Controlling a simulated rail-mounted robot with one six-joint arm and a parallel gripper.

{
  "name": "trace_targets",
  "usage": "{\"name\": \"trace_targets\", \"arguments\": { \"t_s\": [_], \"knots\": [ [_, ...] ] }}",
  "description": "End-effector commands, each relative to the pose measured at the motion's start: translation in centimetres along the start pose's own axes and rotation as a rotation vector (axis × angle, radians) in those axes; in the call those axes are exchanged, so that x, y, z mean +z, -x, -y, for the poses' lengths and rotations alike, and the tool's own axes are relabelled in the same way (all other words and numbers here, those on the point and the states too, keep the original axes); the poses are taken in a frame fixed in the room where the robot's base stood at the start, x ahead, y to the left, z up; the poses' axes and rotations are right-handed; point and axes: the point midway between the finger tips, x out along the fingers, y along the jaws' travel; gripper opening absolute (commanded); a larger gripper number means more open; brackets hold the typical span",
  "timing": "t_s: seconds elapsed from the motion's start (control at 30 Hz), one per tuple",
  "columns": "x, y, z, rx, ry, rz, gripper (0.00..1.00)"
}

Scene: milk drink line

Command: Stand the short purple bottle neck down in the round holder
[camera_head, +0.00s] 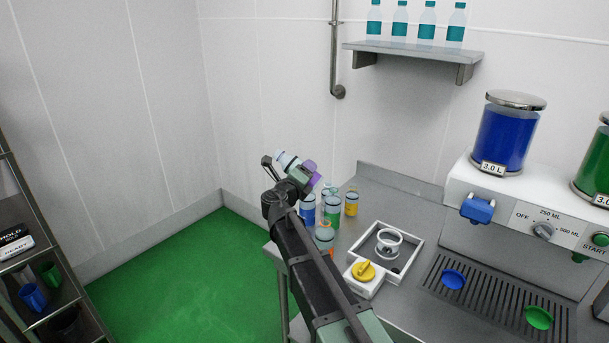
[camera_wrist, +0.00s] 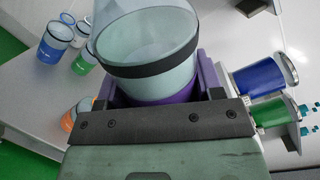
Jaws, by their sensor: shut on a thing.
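My gripper (camera_head: 298,168) is shut on the short purple bottle (camera_head: 287,160) and holds it in the air, left of the counter. The bottle is tilted: its pale clear end points up and left, and purple shows on the other side of the jaws. In the wrist view the bottle (camera_wrist: 150,45) fills the top middle, clear with a black band, with purple around its lower part; the jaws partly hide it. The round holder (camera_head: 388,237) is a white ring in a square white-rimmed tray on the counter, right of and below my gripper. It looks empty.
Several bottles, blue (camera_head: 307,212), green (camera_head: 333,212), yellow (camera_head: 352,203) and orange (camera_head: 324,238), stand at the counter's left end. A yellow knob (camera_head: 363,271) sits beside the holder. The dispenser (camera_head: 510,205) stands to the right. Open floor lies left.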

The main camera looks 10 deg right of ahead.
Motion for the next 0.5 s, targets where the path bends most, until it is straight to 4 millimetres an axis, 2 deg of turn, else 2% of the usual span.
{"name": "trace_targets", "arguments": {
  "t_s": [0.23, 0.4, 0.5],
  "knots": [
    [0.0, 0.0, 0.0, 0.0, -0.033, 0.0, 0.35],
    [0.0, 0.0, 0.0, 0.0, -0.364, 0.0, 0.35],
    [0.0, 0.0, 0.0, 0.0, -0.504, 0.0, 0.35]
  ]
}}
